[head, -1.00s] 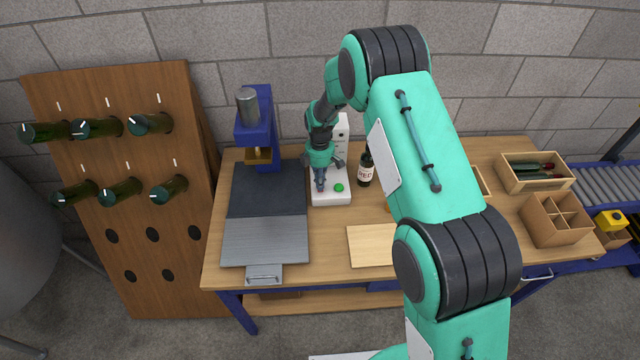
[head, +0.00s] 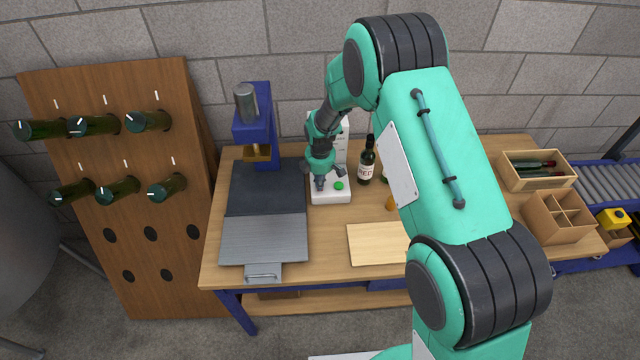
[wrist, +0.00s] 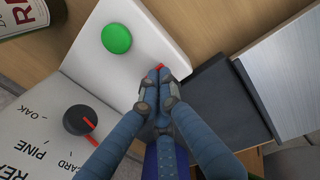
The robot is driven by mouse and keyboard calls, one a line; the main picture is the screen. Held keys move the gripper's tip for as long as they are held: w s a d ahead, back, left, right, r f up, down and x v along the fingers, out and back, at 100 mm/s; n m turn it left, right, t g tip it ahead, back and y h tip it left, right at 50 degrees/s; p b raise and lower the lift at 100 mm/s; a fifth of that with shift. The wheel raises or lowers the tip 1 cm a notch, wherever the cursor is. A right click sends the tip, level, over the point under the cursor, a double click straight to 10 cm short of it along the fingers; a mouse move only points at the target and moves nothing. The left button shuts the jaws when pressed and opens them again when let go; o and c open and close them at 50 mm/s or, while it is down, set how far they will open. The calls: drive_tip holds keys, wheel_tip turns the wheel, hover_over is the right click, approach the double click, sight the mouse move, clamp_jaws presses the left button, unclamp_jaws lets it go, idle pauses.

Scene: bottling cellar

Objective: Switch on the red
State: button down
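A white device stands on the bench, with a flat base (head: 330,196) and an upright panel. On the base is a round green button (head: 339,186), also clear in the wrist view (wrist: 117,38). A small red part (wrist: 160,66) shows just past my fingertips; most of it is hidden, so I cannot tell its shape. My gripper (head: 320,186) points down over the left of the base. In the wrist view its fingers (wrist: 156,76) are together and empty. I cannot tell whether they touch the red part. The panel has a black dial (wrist: 78,120) with a red pointer.
A dark bottle labelled RED (head: 367,160) stands close right of the device. A blue press (head: 254,125) and a dark and grey slab (head: 265,238) are on the left. A wooden board (head: 376,246) lies in front. Crates (head: 558,216) stand at right.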

drive_tip(key=shift+s+d+f, duration=0.15)
drive_tip(key=shift+s+f, duration=0.2)
drive_tip(key=shift+f, duration=0.3)
drive_tip(key=shift+w+r, duration=0.2)
drive_tip(key=shift+w, duration=0.45)
drive_tip(key=shift+r, duration=0.1)
drive_tip(key=shift+w+r, duration=0.15)
drive_tip(key=shift+r, duration=0.35)
wheel_tip(320, 180, up, 14)
drive_tip(key=s+p, duration=0.1)
drive_tip(key=p, duration=0.1)
drive_tip(key=shift+s+f, duration=0.15)
